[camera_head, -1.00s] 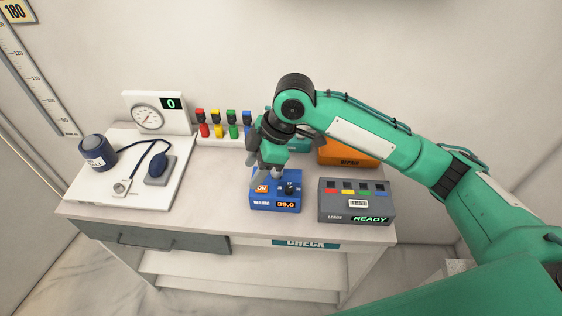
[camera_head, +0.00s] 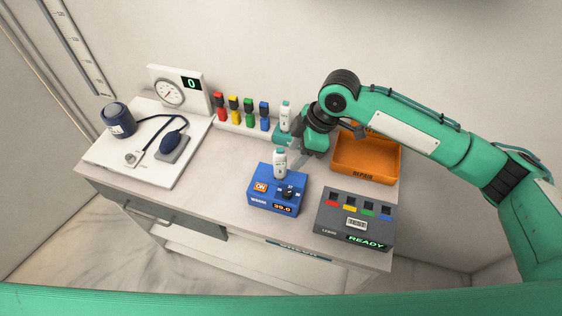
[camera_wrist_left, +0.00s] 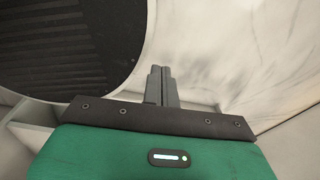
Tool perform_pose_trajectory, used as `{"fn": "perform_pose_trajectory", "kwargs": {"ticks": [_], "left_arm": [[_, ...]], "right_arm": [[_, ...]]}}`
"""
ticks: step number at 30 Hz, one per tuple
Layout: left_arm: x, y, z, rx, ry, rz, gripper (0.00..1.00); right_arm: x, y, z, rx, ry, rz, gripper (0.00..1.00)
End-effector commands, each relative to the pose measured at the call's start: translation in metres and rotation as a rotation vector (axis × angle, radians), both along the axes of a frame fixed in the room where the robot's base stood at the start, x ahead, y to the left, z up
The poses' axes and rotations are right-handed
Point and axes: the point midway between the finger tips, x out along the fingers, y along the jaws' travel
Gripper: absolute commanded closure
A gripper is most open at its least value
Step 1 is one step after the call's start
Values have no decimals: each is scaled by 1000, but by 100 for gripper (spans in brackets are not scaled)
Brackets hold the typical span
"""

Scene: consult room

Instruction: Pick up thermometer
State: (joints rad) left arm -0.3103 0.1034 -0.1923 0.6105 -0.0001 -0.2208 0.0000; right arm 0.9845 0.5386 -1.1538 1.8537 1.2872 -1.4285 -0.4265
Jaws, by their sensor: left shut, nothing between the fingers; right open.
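A white thermometer with a green top (camera_head: 280,163) stands upright at the back of the blue warmer box (camera_head: 262,197), which reads 39.0. A second, similar white and green thermometer (camera_head: 286,117) stands at the back, at the right end of the rack. My right gripper (camera_head: 297,161) is open and empty, just right of the thermometer at the blue box; I cannot tell if a finger touches it. My left gripper (camera_wrist_left: 161,72) is shut and empty in the left wrist view, away from the table things.
A grey box reading READY (camera_head: 352,222) stands at the front right, with an orange REPAIR tray (camera_head: 367,178) behind it. Several coloured probes stand in a white rack (camera_head: 230,122). A blood pressure set lies on a white board (camera_head: 160,172) at left. The middle of the tabletop is clear.

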Motion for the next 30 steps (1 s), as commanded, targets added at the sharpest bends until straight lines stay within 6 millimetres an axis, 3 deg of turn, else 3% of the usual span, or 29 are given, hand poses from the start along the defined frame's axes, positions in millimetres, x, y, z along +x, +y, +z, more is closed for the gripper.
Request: {"fn": "perform_pose_trajectory", "kwargs": {"ticks": [10,18,25,30], "left_arm": [[21,-37,21,-41,-29,-1,100],[18,-27,32,-30,-25,-4,100],[14,-22,30,-25,-19,0,100],[14,-22,30,-25,-18,1,100]], "right_arm": [[1,16,-23,0,2,1,52],[2,29,-53,-1,0,0,52],[2,30,-55,0,-2,1,52],[2,30,-55,0,-2,1,84]]}}
